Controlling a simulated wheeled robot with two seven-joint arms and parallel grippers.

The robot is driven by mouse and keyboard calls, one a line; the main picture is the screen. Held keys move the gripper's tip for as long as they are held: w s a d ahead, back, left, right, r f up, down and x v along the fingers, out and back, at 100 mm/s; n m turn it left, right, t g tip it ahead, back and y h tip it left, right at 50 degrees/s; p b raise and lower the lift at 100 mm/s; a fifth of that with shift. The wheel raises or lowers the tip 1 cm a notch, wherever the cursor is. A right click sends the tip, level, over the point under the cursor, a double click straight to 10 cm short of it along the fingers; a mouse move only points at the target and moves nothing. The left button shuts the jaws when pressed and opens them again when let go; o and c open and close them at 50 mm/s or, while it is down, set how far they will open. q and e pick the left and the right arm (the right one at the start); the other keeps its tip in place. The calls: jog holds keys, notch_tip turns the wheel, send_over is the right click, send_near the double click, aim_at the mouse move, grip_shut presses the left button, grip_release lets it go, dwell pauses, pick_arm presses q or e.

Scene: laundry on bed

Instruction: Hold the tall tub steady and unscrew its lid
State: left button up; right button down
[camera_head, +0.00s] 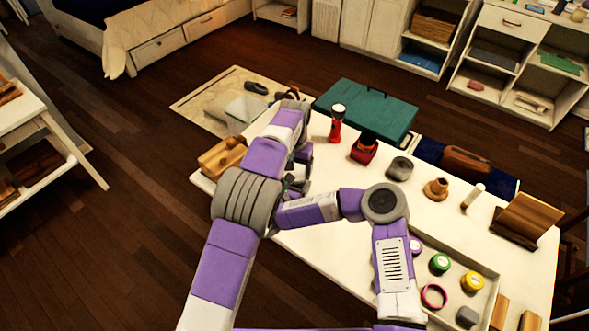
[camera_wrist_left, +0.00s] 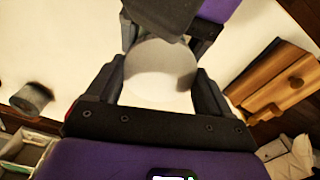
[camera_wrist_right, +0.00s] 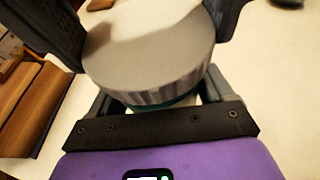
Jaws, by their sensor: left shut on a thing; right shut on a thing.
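The tall tub is mostly hidden behind my arms in the head view. In the left wrist view the tub (camera_wrist_left: 160,75) is a pale rounded shape between the fingers of my left gripper (camera_wrist_left: 157,88), which is shut on it. In the right wrist view its lid (camera_wrist_right: 150,50) is a wide grey-white disc with a ribbed edge. A teal band shows just under the lid. My right gripper (camera_wrist_right: 152,62) is shut on the lid, one finger on each side. In the head view both grippers meet close together at the table's left part.
The white table (camera_head: 330,245) holds a red flashlight (camera_head: 337,124), a red-based dark item (camera_head: 364,148), a grey round item (camera_head: 399,167) and a wooden stand (camera_head: 527,220). A wooden box (camera_head: 222,157) sits left of my arms. A tray (camera_head: 480,259) of colored rings and lids is front right.

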pick_arm(q)
jog(key=shift+r, duration=0.6)
jog(key=shift+r, duration=2)
pick_arm(e)
grip_release()
